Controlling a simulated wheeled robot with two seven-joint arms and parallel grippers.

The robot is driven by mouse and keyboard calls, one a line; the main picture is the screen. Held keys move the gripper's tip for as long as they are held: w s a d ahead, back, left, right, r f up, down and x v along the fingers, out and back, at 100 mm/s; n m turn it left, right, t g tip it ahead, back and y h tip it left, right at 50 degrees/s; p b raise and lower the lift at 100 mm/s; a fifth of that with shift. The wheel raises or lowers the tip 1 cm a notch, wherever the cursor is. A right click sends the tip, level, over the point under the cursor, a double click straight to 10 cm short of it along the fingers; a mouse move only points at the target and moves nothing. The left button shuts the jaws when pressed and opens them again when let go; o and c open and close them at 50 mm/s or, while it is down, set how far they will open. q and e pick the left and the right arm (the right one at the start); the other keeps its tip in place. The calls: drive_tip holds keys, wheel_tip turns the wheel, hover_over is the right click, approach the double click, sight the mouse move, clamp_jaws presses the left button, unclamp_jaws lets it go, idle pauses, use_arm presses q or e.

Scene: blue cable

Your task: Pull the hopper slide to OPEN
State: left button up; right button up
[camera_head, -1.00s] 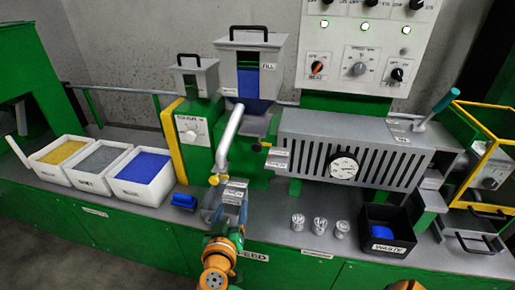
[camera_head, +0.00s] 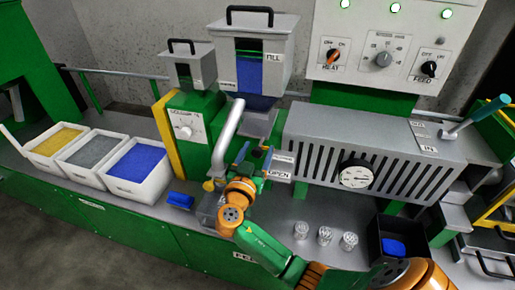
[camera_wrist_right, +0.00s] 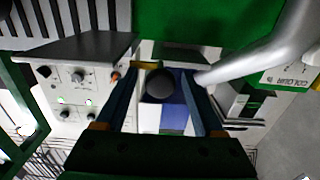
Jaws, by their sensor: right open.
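The hopper (camera_head: 250,30) is a grey box with a black handle and a front window showing blue pellets, above the green machine. A round black knob (camera_wrist_right: 160,86), seemingly that of the hopper slide, shows between the fingers in the right wrist view. My right gripper (camera_head: 254,157) is open in front of the hopper's lower outlet, its fingers on either side of the knob; the right wrist view shows both fingers (camera_wrist_right: 158,104). I cannot tell whether they touch it. The slide plate is largely hidden. An OPEN label (camera_head: 278,174) shows just right of the gripper. My left gripper is not in view.
A bent silver pipe (camera_head: 226,135) runs close left of the gripper. The slotted grey barrel housing (camera_head: 310,123) with a gauge (camera_head: 356,174) stands to the right. Several small clear cups (camera_head: 323,235) and a black waste bin (camera_head: 378,240) are on the bench. White pellet bins (camera_head: 140,176) stand left.

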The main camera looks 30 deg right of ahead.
drive_tip(key=shift+s+a+r, duration=0.1)
drive_tip(key=shift+a, duration=0.05)
drive_tip(key=c, duration=0.5)
clamp_jaws()
idle(0.7)
